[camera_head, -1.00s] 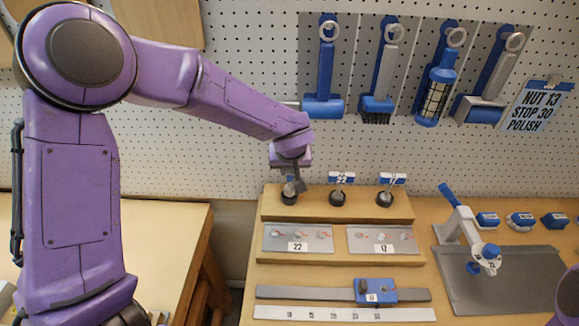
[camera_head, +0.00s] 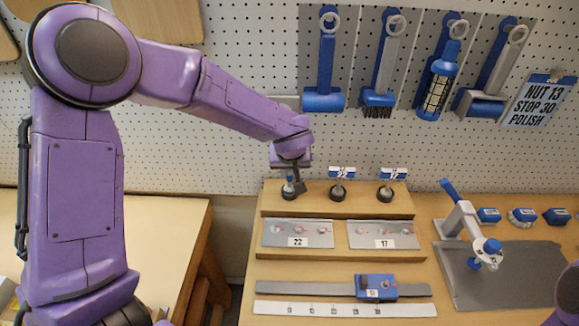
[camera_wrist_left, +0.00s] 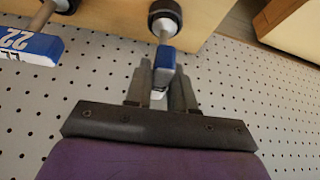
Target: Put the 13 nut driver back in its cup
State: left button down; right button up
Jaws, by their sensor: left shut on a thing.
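My left gripper (camera_head: 292,181) is shut on the blue-handled nut driver (camera_wrist_left: 166,58) at the left end of the wooden rack (camera_head: 392,207). In the left wrist view the handle sits between the two grey fingers (camera_wrist_left: 163,82), and its metal shaft runs to a dark round cup (camera_wrist_left: 165,14). The driver's tip appears to be in or right at that cup; the exact depth cannot be told. In the head view the left cup (camera_head: 288,196) is directly under the gripper. The held driver's number is not readable. My right gripper is not visible.
Drivers tagged 22 (camera_head: 342,173) and 17 (camera_head: 393,174) stand in the neighbouring cups. Grey plates (camera_head: 297,234) lie in front. A blue slider (camera_head: 376,287) on a rail, a clamp stand (camera_head: 466,225) and a pegboard (camera_head: 235,90) with hanging tools surround the rack.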

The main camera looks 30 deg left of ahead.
pick_arm(q)
jog(key=shift+f, duration=0.15)
jog(key=c, duration=0.9)
grip_release()
jog(key=v, duration=1)
jog(key=shift+s+d+r, duration=0.1)
jog(key=shift+r, duration=0.15)
